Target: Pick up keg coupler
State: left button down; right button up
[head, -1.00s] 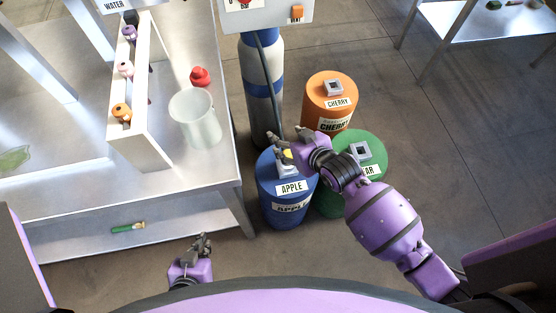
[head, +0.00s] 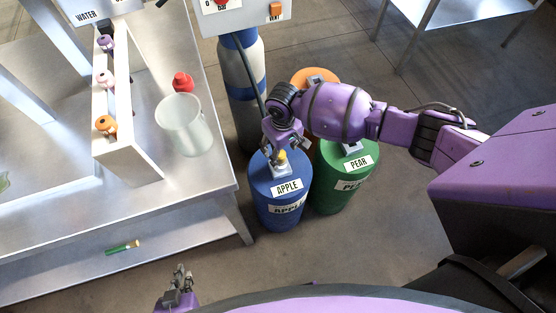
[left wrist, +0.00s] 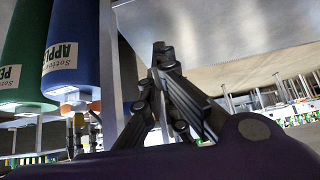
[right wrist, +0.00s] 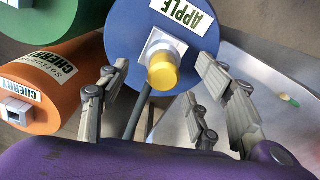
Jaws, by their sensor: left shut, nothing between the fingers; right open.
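The keg coupler, seen as a yellow cap (right wrist: 163,73) on a pale square fitting (right wrist: 165,45), sits on top of the blue APPLE keg (head: 279,190). The coupler (head: 282,156) also shows in the head view, partly covered by my right gripper. My right gripper (head: 284,147) is open just above it, pointing down. In the right wrist view its fingers (right wrist: 160,68) stand on both sides of the yellow cap; I cannot tell whether they touch it. My left gripper (head: 180,276) is shut and empty, low in the head view, away from the kegs. It also shows in the left wrist view (left wrist: 160,50).
A green PEAR keg (head: 340,185) and an orange CHERRY keg (right wrist: 55,85) stand close beside the blue keg. A blue-banded gas cylinder (head: 243,90) is behind. A steel table (head: 205,190) with a white rack and clear jug is on the left.

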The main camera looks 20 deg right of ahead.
notch_tip(320, 180, down, 5)
jog(key=shift+w+a+r+b, duration=0.1)
jog(key=shift+a+b, duration=0.05)
jog(key=shift+b, duration=0.2)
jog(key=shift+f, duration=0.45)
jog(key=shift+w, duration=0.1)
jog(key=shift+r, duration=0.1)
grip_shut()
